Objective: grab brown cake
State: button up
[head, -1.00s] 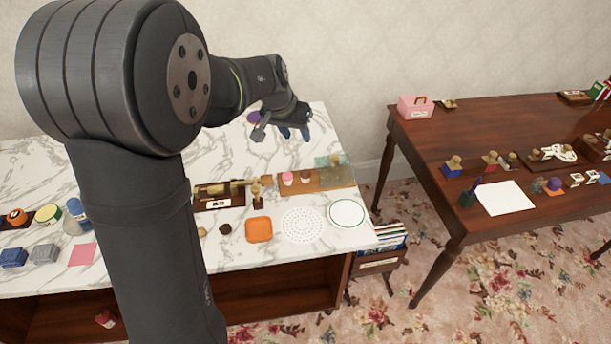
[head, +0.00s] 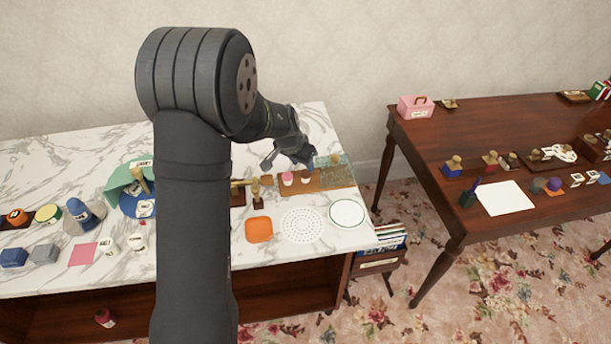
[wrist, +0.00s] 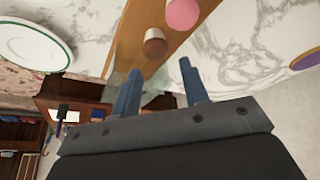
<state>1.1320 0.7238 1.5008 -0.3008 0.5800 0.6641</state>
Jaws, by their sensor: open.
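The brown cake (head: 306,175) is a small cup-shaped cake with a dark top. It stands on a wooden board (head: 325,181) on the marble table, just right of a pink cake (head: 287,179). My gripper (head: 287,163) is over the table just behind the two cakes. In the wrist view my gripper (wrist: 160,68) is open, with two blue fingers apart and nothing between them. The brown cake (wrist: 155,46) shows just beyond the fingertips, near the gap between them. The pink cake (wrist: 182,13) is farther up. I cannot tell the exact gap to the brown cake.
A small wooden stamp (head: 257,192) stands left of the board. An orange dish (head: 259,229), a perforated white disc (head: 302,225) and a green-rimmed plate (head: 347,213) lie in front. Marble behind the board (head: 312,122) is clear. A separate dark table (head: 500,150) stands right.

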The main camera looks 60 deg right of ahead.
aim_at(305, 172)
jog(key=shift+a+x, duration=0.15)
jog(key=shift+x, duration=1.25)
jog(key=shift+a+x, duration=0.15)
jog(key=shift+x, duration=1.3)
jog(key=shift+s+f, duration=0.1)
jog(key=shift+s, duration=0.05)
jog(key=c, duration=0.7)
